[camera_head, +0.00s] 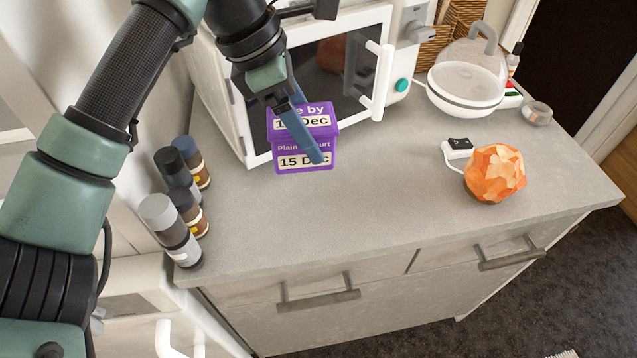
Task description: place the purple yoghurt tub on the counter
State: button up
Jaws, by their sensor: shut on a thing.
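The purple yoghurt tub (287,160) has labels reading "Plain" and "15 Dec". It is in front of the white microwave, over the back left part of the grey counter (350,207). My gripper (312,150) is shut on the tub, with one blue-grey finger lying across its front and lid. The other finger is hidden. I cannot tell whether the tub's base touches the counter.
The microwave (257,147) stands close behind the tub. Several spice jars (176,232) stand at the counter's left edge. An orange faceted object (495,174) and a white lidded pot (465,88) are to the right. The counter's front middle is clear.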

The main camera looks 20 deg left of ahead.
jog(key=shift+n, duration=0.3)
jog(key=shift+w+a+f, duration=0.1)
jog(key=shift+a+f, duration=0.05)
jog(key=shift+f, duration=1.65)
jog(key=shift+w+a+f, duration=0.1)
jog(key=shift+f, duration=1.75)
jog(key=shift+a+f, duration=0.15)
jog(key=shift+f, duration=1.65)
jog(key=shift+f, duration=0.1)
jog(key=shift+f, duration=0.15)
jog(key=o, duration=1.5)
jog(key=shift+o, duration=0.2)
jog(key=shift+r, duration=0.2)
